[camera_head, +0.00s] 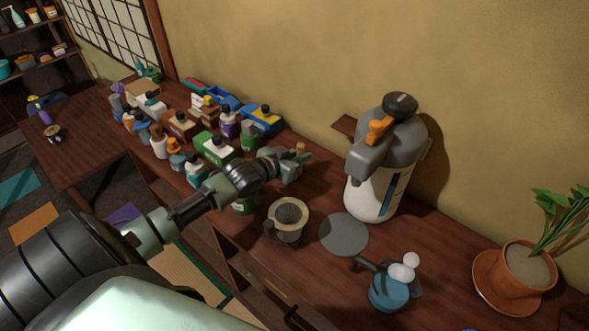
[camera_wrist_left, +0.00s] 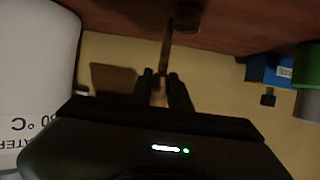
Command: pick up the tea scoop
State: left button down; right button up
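The tea scoop shows in the left wrist view as a thin brown strip (camera_wrist_left: 167,45) that runs up from between the fingers of my left gripper (camera_wrist_left: 162,80). The fingers are close together with a tan part of it filling the gap, so the gripper looks shut on it. In the head view my left gripper (camera_head: 290,164) is over the dark wooden counter, left of the white water dispenser (camera_head: 372,190). A small tan piece shows at its tip there, but most of the scoop is hidden. My right gripper is in neither view.
A pale round-rimmed vessel (camera_head: 289,217), a grey disc (camera_head: 344,234) and a blue pot (camera_head: 390,291) stand near the dispenser. A potted plant (camera_head: 525,268) is at the right. Several bottles and boxes (camera_head: 218,149) crowd the counter left of the gripper. The wall (camera_head: 330,60) is behind.

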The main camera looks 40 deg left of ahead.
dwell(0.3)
pick_arm(q)
notch_tip(320, 180, up, 20)
jog(key=b, duration=0.2)
dwell(0.4)
